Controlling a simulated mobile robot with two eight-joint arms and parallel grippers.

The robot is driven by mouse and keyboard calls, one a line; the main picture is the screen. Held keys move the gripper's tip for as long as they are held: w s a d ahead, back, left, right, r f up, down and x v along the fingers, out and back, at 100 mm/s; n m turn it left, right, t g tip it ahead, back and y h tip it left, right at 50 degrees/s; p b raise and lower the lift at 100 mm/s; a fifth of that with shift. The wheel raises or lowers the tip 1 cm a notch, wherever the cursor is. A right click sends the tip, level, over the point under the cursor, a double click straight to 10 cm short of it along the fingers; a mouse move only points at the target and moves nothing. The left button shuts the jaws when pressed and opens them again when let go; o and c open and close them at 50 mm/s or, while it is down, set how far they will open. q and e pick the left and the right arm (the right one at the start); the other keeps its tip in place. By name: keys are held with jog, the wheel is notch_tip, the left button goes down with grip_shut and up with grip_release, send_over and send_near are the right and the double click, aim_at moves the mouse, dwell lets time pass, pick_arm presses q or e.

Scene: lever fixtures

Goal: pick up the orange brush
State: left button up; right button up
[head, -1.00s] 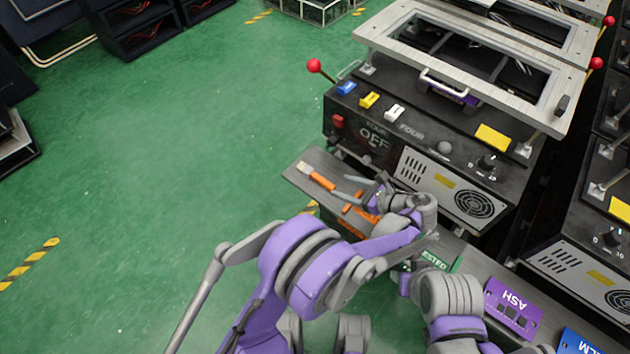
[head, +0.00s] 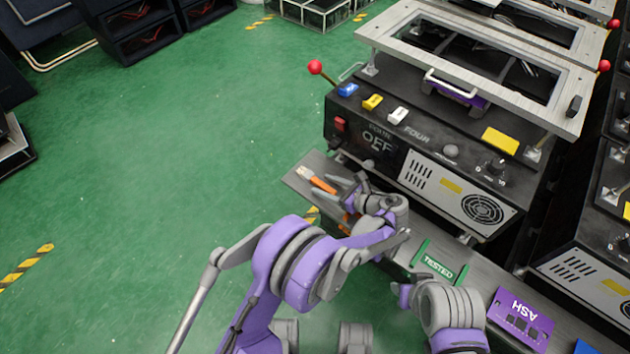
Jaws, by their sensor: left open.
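The orange brush (head: 322,184) lies near the far left end of the grey shelf, its pale bristle end (head: 305,173) pointing to the upper left. My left gripper (head: 334,188) is open, with its fingers reaching to the upper left around or just above the lower end of the brush's handle. I cannot tell if they touch it. My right gripper (head: 402,292) is low over the front of the shelf, near the green TESTED sign. Its jaws are not clear.
Another orange-handled thing (head: 347,222) is partly hidden under my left wrist. The machine with levers (head: 380,140) stands behind the shelf (head: 312,160).

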aim_at(325, 186)
pick_arm(q)
jog(key=shift+w+a+f, duration=0.2)
jog(key=shift+a, duration=0.1)
grip_shut()
jog(key=shift+r, duration=0.1)
notch_tip(325, 186, up, 10)
jog(key=p, duration=0.2)
dwell(0.4)
jog(key=c, duration=0.7)
grip_release()
grip_shut()
